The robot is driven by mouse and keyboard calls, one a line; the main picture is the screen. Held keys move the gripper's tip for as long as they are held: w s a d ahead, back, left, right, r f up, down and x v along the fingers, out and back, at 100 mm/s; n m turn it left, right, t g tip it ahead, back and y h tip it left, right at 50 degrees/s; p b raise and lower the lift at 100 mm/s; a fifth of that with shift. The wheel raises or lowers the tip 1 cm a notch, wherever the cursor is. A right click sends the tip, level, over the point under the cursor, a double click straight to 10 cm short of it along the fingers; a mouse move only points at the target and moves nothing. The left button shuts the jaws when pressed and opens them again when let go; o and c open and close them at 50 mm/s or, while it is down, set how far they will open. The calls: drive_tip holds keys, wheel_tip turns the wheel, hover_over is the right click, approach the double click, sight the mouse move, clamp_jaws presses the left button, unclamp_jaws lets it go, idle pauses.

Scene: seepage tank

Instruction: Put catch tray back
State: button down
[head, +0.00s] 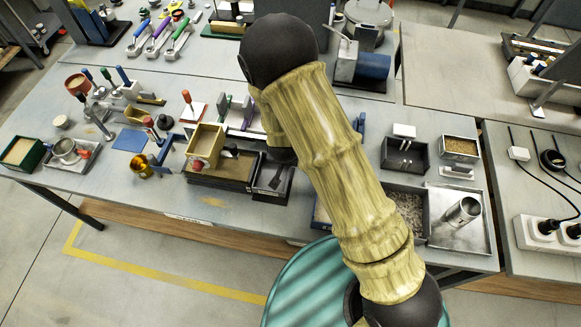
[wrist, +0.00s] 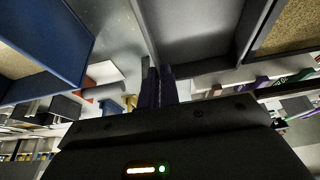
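A small dark grey open tray, which I take for the catch tray (head: 273,181), lies on the bench right of a brown-filled box (head: 222,168). In the wrist view the tray (wrist: 200,25) shows a smooth, empty grey inside and raised walls. My gripper (wrist: 162,75) has its two dark fingers close together at the tray's near left corner, with the wall's end lined up between them; it looks shut on that wall. In the head view my arm and dark hand cover the fingertips and the tray's upper part. Whether the tray is lifted is hard to tell.
A wooden-coloured box (head: 205,146) stands on the brown-filled box. A gravel tray (head: 408,208) and a metal tray with a cylinder (head: 462,236) lie to the right. A blue-walled box (wrist: 50,65) is close left in the wrist view. Bare bench lies at the front left.

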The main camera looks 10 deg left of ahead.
drive_tip(key=shift+f+p, duration=0.4)
drive_tip(key=shift+f, duration=1.65)
drive_tip(key=shift+f, duration=0.15)
drive_tip(key=c, duration=1.6)
unclamp_jaws()
drive_tip(key=shift+r, duration=0.2)
